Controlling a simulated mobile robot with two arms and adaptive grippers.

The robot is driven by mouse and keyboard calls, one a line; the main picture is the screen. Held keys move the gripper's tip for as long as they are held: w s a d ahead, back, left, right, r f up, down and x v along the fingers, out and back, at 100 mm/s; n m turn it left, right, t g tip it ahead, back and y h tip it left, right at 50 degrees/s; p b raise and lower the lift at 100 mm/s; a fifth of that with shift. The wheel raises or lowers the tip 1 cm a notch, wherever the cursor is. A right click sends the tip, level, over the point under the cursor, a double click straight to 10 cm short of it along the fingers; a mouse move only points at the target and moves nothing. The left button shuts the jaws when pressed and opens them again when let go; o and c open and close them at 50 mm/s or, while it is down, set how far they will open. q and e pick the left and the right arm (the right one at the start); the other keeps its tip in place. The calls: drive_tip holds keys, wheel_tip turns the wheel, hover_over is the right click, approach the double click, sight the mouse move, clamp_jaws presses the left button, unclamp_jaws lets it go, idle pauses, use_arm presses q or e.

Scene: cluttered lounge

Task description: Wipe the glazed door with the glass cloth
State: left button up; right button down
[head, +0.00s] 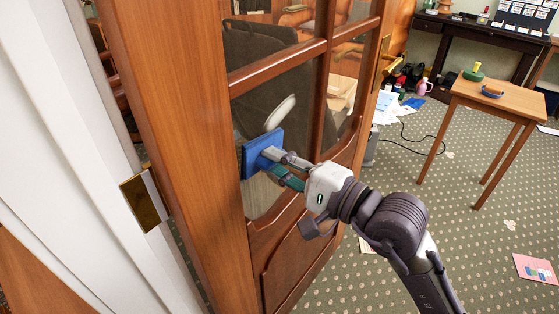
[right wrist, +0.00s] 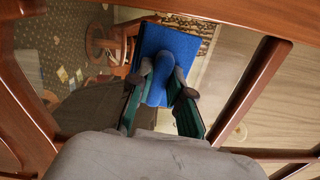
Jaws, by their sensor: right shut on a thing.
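The glazed door (head: 177,120) is a brown wooden door with glass panes, standing open across the left and middle of the head view. The glass cloth (head: 249,158) is a blue flat pad with a grip on its back. My right gripper (head: 275,160) is shut on the cloth's grip and holds it at the lower left pane. The cloth looks to be against the glass, though contact cannot be made out for certain. In the right wrist view, the blue cloth (right wrist: 172,45) sits between the fingers (right wrist: 165,88), with wooden glazing bars around. My left gripper is not in view.
A brass hinge plate (head: 145,201) is on the door's left edge. A small wooden table (head: 520,92) with a green item and a blue item stands at the right. Papers (head: 385,105) and a dark cable lie on the carpet. Carpet between door and table is mostly clear.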

sight(277, 136)
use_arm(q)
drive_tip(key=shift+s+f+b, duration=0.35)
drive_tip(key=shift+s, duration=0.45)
use_arm(e)
drive_tip(key=shift+w+d+r, duration=0.55)
drive_tip(key=shift+w+r, duration=0.05)
drive_tip(key=shift+w, duration=0.15)
drive_tip(key=shift+w+d+r, duration=0.5)
drive_tip(key=shift+w+r, duration=0.1)
drive_tip(key=shift+w, duration=0.1)
